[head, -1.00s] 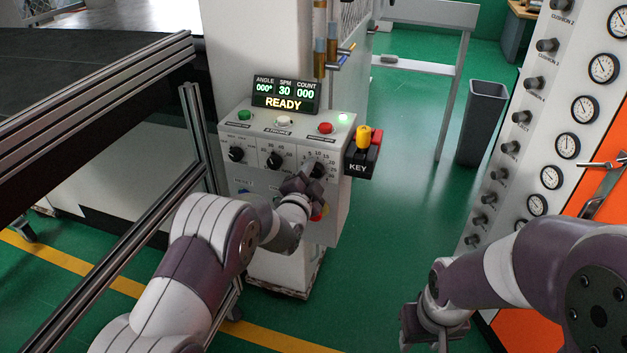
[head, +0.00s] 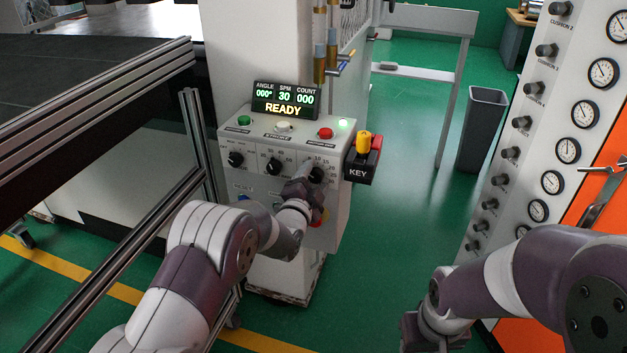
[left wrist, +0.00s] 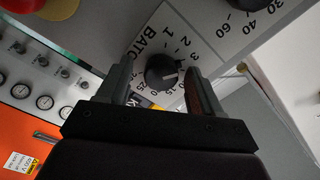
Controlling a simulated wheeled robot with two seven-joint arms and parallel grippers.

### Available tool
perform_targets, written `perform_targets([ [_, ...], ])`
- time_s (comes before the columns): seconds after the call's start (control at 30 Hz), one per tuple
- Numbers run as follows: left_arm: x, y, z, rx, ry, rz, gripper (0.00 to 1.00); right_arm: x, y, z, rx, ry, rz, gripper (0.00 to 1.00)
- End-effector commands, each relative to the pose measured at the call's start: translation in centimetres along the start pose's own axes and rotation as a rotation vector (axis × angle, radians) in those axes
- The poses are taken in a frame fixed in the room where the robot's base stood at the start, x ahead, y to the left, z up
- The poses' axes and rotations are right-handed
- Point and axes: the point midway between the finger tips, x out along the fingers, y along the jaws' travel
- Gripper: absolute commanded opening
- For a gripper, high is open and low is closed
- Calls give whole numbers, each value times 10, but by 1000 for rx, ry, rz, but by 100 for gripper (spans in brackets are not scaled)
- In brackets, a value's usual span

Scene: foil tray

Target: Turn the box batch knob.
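The batch knob is a round black dial (left wrist: 162,71) with a white pointer mark, on a plate lettered "BATCH" with numbers around it. In the head view the batch knob (head: 315,174) is the rightmost of three dials on the control box (head: 340,205). My left gripper (left wrist: 158,92) is open in the left wrist view, with one finger on each side of the knob; I cannot tell whether they touch it. In the head view my left gripper (head: 303,184) is at the knob and partly covers it. My right gripper (head: 436,335) is low at the right, away from the box.
A display reading READY (head: 285,98) stands on the box above green, white and red buttons. A key block (head: 360,168) with a yellow knob juts out on the right. A rail frame (head: 110,85) is at left, and a gauge panel (head: 545,150) at right.

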Motion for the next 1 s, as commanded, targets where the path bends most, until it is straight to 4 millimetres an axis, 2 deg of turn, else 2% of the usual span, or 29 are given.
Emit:
perform_targets([
  [0.27,-7,-1,0,0,0,-1,65,0,0,0,0,0,0,43],
  [0.37,-23,-1,0,0,0,-1,65,1,0,0,0,0,0,43],
  [0.6,-87,0,0,0,-1,0,65,3,0,0,0,0,0,43],
  [0.7,-108,0,0,0,-1,0,65,4,0,0,0,0,0,43],
  [0.83,-123,0,0,0,0,-1,65,4,0,0,0,0,0,43],
  [1.0,-128,0,0,0,0,-1,65,4,0,0,0,0,0,43],
])
